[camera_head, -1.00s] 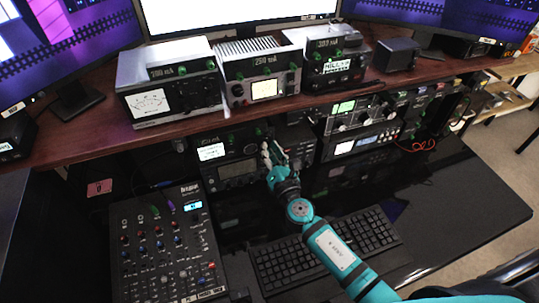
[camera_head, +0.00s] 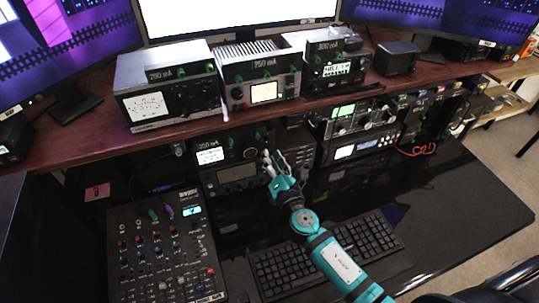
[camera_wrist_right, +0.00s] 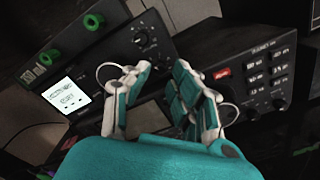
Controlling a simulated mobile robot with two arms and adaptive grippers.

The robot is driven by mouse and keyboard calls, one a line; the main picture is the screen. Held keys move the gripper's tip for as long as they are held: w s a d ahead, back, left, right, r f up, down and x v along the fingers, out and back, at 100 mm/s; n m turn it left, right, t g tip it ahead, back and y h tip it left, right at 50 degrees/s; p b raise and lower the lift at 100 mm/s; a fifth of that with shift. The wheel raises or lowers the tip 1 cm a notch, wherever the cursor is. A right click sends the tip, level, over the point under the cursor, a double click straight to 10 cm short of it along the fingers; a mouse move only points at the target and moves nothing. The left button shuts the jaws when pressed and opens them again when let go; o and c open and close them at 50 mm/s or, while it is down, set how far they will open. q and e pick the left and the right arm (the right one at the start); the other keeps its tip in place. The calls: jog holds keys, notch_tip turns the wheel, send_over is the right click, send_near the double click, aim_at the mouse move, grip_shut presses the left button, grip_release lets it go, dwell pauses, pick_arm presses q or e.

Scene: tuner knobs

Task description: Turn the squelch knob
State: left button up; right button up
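My right gripper (camera_head: 272,158) is in front of the lower radio (camera_head: 233,172) under the shelf, with its arm coming in from the bottom right. In the right wrist view the gripper (camera_wrist_right: 160,78) has its fingers spread apart, with nothing held between them. A dark panel with a round knob (camera_wrist_right: 141,39) lies just beyond the fingertips, apart from them as far as I can see. I cannot read which knob is marked squelch. A second panel (camera_wrist_right: 258,85) with a red button and small knobs is right of the fingers. My left gripper is not in view.
Meter boxes (camera_head: 166,88) with green knobs stand on the wooden shelf (camera_head: 90,135) above. A mixer (camera_head: 150,245) is at the lower left, and a keyboard (camera_head: 350,245) lies below my right arm. More radio units (camera_head: 358,118) sit right of the gripper.

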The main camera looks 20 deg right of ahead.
jog(key=s, duration=1)
jog(key=shift+s+d, duration=0.2)
dwell(1.6)
